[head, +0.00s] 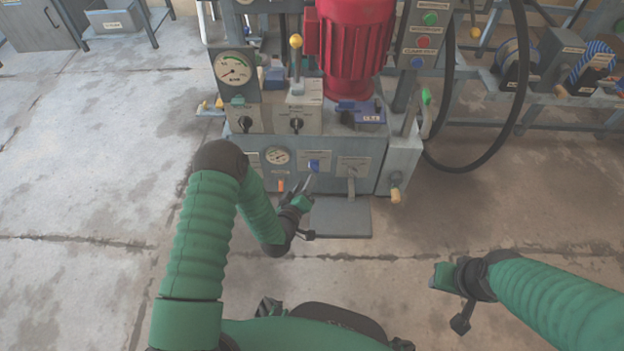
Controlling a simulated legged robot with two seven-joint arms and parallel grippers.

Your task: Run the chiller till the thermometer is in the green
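The machine's lower panel carries a small round dial (278,156), too small to read, and a blue knob (314,165) to its right. A larger gauge (234,68) with a green arc stands above left; its needle's exact reading is hard to tell. I cannot read which dial is the thermometer or which control is the chiller's. My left gripper (303,185) is just below the blue knob, its thin fingers apart, with no object seen between them. Whether it touches the knob is unclear. My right gripper (440,276) is over the floor at right, away from the machine.
Two black rotary knobs (246,123) (297,124) sit on the upper boxes. A grey lever (351,180) is right of the blue knob, and an orange part (281,185) left. A red motor (356,45) and a button box (425,35) stand above. A black hose (494,149) loops at right.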

